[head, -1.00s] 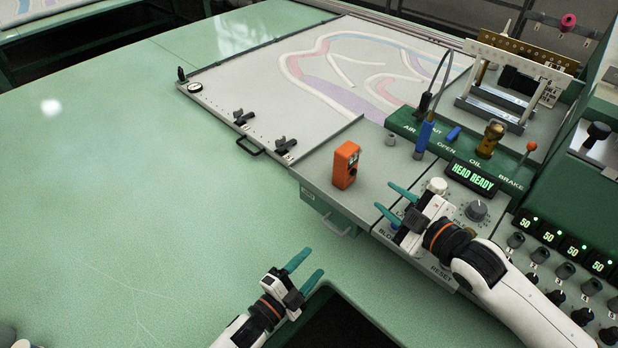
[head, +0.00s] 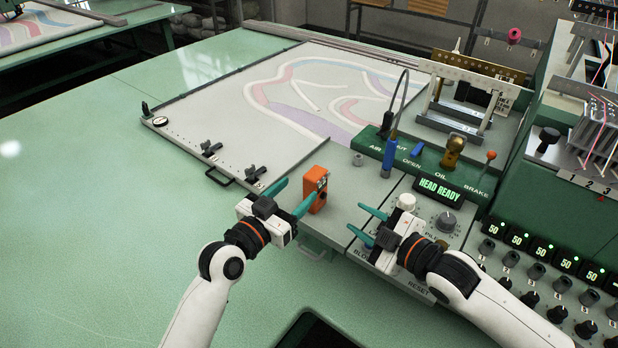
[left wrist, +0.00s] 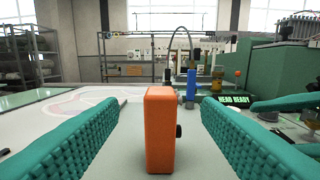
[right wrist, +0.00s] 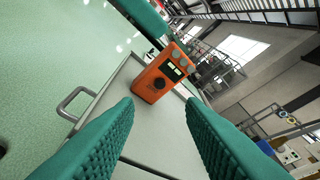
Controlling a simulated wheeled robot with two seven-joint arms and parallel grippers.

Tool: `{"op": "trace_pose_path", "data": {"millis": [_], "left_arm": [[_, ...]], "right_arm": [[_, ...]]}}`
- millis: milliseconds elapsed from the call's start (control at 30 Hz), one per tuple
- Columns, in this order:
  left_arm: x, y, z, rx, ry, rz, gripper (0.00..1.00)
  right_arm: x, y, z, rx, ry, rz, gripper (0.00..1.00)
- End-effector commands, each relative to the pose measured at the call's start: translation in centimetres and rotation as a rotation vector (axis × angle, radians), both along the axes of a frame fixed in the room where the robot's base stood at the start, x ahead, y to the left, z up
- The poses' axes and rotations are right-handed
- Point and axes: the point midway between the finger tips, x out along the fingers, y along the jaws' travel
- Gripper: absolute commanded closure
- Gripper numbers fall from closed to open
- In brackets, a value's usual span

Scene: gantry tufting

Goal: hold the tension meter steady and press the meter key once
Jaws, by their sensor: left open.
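The tension meter is an orange upright block (head: 315,190) on the grey panel, left of the control console. It also shows in the left wrist view (left wrist: 160,130), standing between the open teal fingers with clear space on both sides. In the right wrist view the meter (right wrist: 160,78) shows a dark knob, a small lit display and several grey round keys. My left gripper (head: 294,194) is open around or just in front of the meter, not closed on it. My right gripper (head: 370,226) is open and empty over the console's left part, fingers pointing toward the meter.
The console has a lit HEAD READY display (head: 447,188), a white round knob (head: 406,202) and a blue-handled tool (head: 389,155) with a cable. The green table at left is clear.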

Motion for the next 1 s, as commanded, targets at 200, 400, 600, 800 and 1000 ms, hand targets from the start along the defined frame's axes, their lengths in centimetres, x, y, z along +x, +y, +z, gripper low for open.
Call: {"op": "trace_pose_path", "data": {"millis": [200, 400, 600, 800, 1000], "left_arm": [[3.6, -2.5, 0.1, -0.001, -0.001, 0.0, 0.42], [5.8, -3.9, 0.0, -0.001, -0.001, 0.0, 0.42], [6.6, -4.5, 0.0, 0.002, -0.001, 0.0, 0.42], [6.6, -4.5, 0.0, 0.002, -0.001, 0.0, 0.42], [6.6, -4.5, 0.0, 0.002, -0.001, 0.0, 0.66]], "right_arm": [[0.0, 0.0, 0.0, 0.0, 0.0, 0.0, 0.64], [0.0, 0.0, 0.0, 0.0, 0.0, 0.0, 0.64], [0.0, 0.0, 0.0, 0.0, 0.0, 0.0, 0.64], [0.0, 0.0, 0.0, 0.0, 0.0, 0.0, 0.64], [0.0, 0.0, 0.0, 0.0, 0.0, 0.0, 0.64]]}}
